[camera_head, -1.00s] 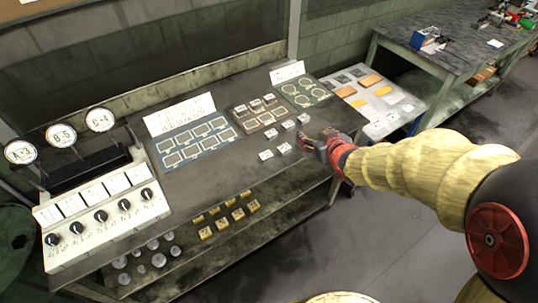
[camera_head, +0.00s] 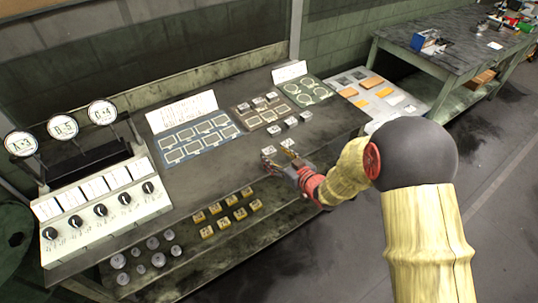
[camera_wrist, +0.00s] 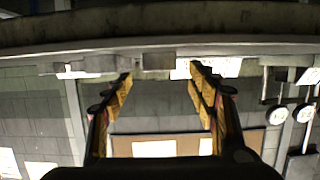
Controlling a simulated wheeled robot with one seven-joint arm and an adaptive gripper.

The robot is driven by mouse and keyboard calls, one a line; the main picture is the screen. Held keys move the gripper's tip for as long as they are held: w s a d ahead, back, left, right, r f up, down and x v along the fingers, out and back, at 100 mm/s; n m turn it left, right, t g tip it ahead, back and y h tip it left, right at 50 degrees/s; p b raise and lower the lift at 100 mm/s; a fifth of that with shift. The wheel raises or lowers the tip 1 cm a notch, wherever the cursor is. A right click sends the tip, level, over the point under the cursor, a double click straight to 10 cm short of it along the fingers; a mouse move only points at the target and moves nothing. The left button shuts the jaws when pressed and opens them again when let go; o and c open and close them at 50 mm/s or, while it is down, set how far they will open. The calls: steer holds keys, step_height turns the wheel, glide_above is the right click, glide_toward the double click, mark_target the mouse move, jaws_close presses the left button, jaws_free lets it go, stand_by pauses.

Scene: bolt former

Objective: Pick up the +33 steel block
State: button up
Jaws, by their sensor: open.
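Several small steel blocks with white labelled tops lie on the dark bench in the head view. Two front ones are the left block (camera_head: 268,151) and the right block (camera_head: 287,143); the labels are too small to read, so I cannot tell which is +33. My gripper (camera_head: 281,158) is open, just in front of these two blocks, its fingers partly covering the area beside them. In the wrist view my open gripper (camera_wrist: 161,74) has a greyish block-like shape (camera_wrist: 158,62) between its fingertips. I cannot tell whether it touches anything.
More steel blocks (camera_head: 291,122) lie behind. A panel with knobs (camera_head: 130,207) stands left. Yellow blocks (camera_head: 207,232) and round metal pieces (camera_head: 158,260) are on the lower shelf.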

mark_target(269, 152)
steer(key=x, duration=0.3)
steer(key=shift+f+b, duration=0.1)
steer(key=shift+b, duration=0.2)
steer(key=shift+s+d, duration=0.1)
steer(key=c, duration=1.5)
jaws_close()
